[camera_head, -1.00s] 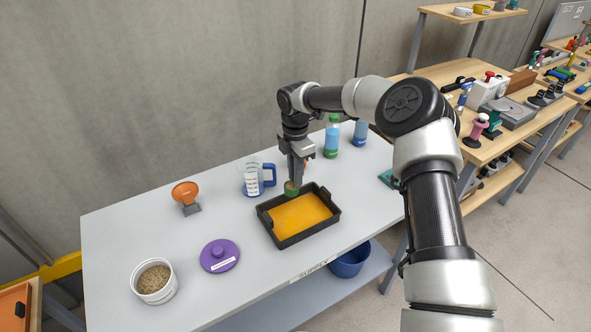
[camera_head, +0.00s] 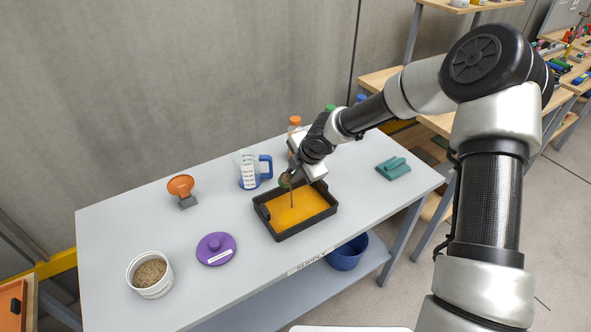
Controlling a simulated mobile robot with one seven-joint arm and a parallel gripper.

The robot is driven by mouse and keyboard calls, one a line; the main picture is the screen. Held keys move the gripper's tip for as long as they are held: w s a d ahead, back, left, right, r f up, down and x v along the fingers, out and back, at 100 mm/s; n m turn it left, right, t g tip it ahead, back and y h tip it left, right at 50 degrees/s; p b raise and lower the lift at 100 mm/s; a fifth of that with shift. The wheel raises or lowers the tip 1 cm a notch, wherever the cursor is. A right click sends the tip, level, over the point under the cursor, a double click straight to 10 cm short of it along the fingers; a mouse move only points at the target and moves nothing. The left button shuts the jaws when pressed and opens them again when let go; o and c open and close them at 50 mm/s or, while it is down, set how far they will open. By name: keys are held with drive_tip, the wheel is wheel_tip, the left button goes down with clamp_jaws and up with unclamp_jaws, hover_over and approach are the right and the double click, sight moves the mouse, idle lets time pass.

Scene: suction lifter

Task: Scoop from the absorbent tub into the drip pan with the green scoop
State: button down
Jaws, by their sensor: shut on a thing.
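My gripper (camera_head: 293,176) is shut on the green scoop (camera_head: 284,181), above the back left part of the drip pan. The scoop is tilted, and a thin brown stream falls from it into the pan. The drip pan (camera_head: 262,222) is a black tray with an orange-yellow floor, in the middle of the table. The absorbent tub (camera_head: 134,282) is a white round tub at the front left, open, with grainy brown material inside. The wrist partly hides the scoop and its handle.
A purple lid (camera_head: 216,249) lies between tub and pan. A blue-handled measuring jug (camera_head: 249,170) stands just behind the pan. An orange scoop-like thing on a stand (camera_head: 181,188) is at the back left. Bottles (camera_head: 294,124) stand behind my wrist. A teal thing (camera_head: 393,169) lies at the right.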

drive_tip(key=shift+d+r+t+p, duration=0.2)
drive_tip(key=shift+r+t+p, duration=0.1)
drive_tip(key=shift+r+p, duration=0.15)
drive_tip(key=shift+d+f+y, duration=0.1)
drive_tip(key=shift+y, duration=0.2)
drive_tip(key=shift+s+f+t+b, duration=0.15)
drive_tip(key=shift+f+t+b, duration=0.15)
drive_tip(key=shift+b, duration=0.95)
drive_tip(key=shift+b, duration=0.3)
drive_tip(key=shift+d+r+b, duration=0.1)
drive_tip(key=shift+r+b, duration=0.05)
drive_tip(key=shift+b, duration=0.2)
drive_tip(key=shift+t+y+b, duration=0.3)
drive_tip(key=shift+t+b, duration=0.1)
drive_tip(key=shift+b, duration=0.2)
drive_tip(key=t+y+b, duration=0.1)
drive_tip(key=b, duration=0.5)
drive_tip(key=s+t+b, duration=0.1)
drive_tip(key=b, duration=0.5)
drive_tip(key=shift+d+f+y, duration=0.2)
drive_tip(key=shift+d+y, duration=0.2)
drive_tip(key=t+b, duration=0.1)
drive_tip(key=b, duration=0.3)
drive_tip(key=t+y+b, duration=0.1)
drive_tip(key=b, duration=0.3)
drive_tip(key=t+b, duration=0.1)
drive_tip(key=b, duration=0.4)
drive_tip(key=shift+s+d+f+y, duration=0.25)
drive_tip(key=shift+s+f+y, duration=0.1)
drive_tip(key=shift+s+y, duration=0.05)
